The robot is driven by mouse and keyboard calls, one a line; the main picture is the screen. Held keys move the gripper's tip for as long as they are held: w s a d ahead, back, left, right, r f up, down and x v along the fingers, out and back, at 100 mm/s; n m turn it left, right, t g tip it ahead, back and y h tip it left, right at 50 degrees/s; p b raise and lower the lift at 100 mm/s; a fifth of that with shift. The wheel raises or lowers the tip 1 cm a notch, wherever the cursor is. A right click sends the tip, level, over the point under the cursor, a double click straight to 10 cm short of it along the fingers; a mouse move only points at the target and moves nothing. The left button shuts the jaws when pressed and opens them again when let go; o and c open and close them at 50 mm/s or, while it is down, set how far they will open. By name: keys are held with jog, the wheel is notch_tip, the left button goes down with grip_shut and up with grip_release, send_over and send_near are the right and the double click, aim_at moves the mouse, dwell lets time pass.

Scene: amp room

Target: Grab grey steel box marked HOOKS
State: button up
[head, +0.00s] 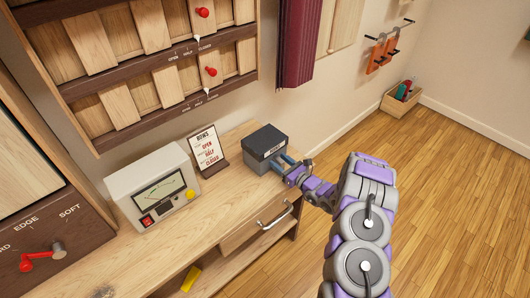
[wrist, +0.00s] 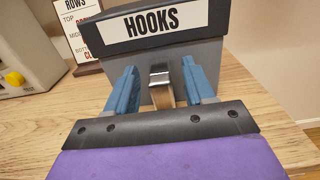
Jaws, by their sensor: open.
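The grey steel box marked HOOKS (head: 264,146) stands on the right end of the wooden counter, near its edge. In the wrist view the box (wrist: 220,55) fills the upper middle, with its white HOOKS label (wrist: 152,20) facing me. A metal clasp or handle (wrist: 160,80) sits on its front below the label. My gripper (head: 283,163) is at the front of the box. In the wrist view its two blue fingers (wrist: 162,88) are open, one on each side of the clasp. I cannot tell whether they touch the box.
A sign card (head: 207,149) stands left of the box on the wooden counter (head: 222,192), and a grey meter unit (head: 152,188) stands further left. A drawer with a metal handle (head: 273,218) is below. Slatted panels and a dark red curtain (head: 299,45) are above.

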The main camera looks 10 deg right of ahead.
jog(key=shift+d, duration=0.15)
jog(key=c, duration=0.5)
grip_shut()
